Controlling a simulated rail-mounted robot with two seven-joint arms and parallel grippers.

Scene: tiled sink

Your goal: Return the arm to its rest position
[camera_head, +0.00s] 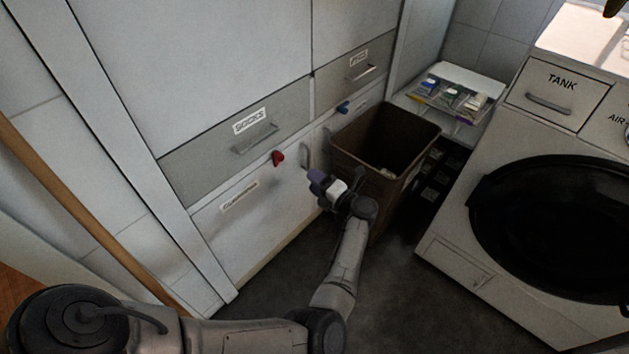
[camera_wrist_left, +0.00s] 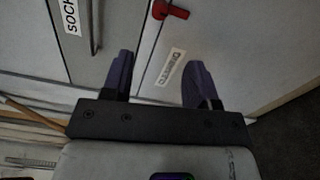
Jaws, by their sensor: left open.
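My left arm reaches in from the lower left of the head view. Its gripper (camera_head: 318,182) is in front of the lower cabinet door, just left of the brown bin. In the left wrist view the two purple fingers of this gripper (camera_wrist_left: 160,80) stand wide apart with nothing between them. Beyond them is the pale cabinet front with a small label (camera_wrist_left: 170,67). My right gripper does not show in either view.
A brown open bin (camera_head: 345,150) stands right of the gripper. Cabinets with a SOCKS drawer (camera_head: 232,128) and a red knob (camera_head: 278,158) are behind. A washing machine (camera_head: 450,225) is at the right. Dark floor (camera_head: 270,300) lies clear below.

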